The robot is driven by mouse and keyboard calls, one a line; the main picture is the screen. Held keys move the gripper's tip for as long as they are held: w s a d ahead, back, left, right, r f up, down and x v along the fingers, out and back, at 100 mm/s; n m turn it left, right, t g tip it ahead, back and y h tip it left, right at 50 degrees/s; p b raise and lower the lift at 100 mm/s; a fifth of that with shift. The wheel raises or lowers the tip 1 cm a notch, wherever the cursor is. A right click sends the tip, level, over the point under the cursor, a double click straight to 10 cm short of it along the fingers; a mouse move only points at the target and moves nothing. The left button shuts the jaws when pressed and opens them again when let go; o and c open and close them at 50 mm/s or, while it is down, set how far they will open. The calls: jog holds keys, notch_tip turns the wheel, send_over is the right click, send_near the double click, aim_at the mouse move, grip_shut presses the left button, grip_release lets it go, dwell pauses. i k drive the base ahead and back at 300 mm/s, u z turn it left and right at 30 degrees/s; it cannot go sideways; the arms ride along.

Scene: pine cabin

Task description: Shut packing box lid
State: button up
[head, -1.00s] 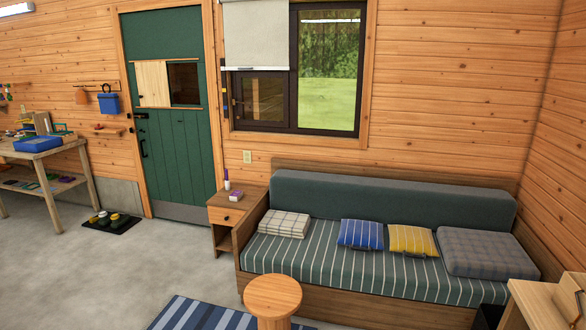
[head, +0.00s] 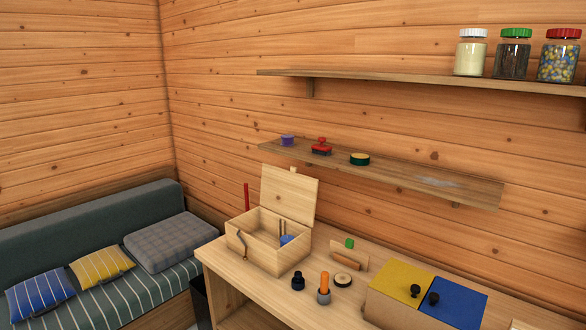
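A pale wooden box (head: 264,255) stands on the left end of a wooden bench in the head view. Its hinged lid (head: 288,196) is raised, standing upright at the back and leaning slightly. Something blue and some thin sticks show inside the box. A bent dark handle or hook is at its left front. This looks like the packing box. My gripper is not in view.
The bench (head: 228,268) also holds a black knob-like piece (head: 298,281), an orange-handled tool (head: 324,287), a ring (head: 343,280) and a case with yellow (head: 398,280) and blue (head: 455,302) lids. Two shelves hang above. A sofa (head: 90,232) stands at left.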

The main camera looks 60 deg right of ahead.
aim_at(291, 194)
jog(key=z, duration=5)
jog(key=i, duration=0.1)
jog(key=u, duration=3.2)
jog(key=k, duration=0.9)
jog(key=u, duration=0.1)
jog(key=i, duration=0.85)
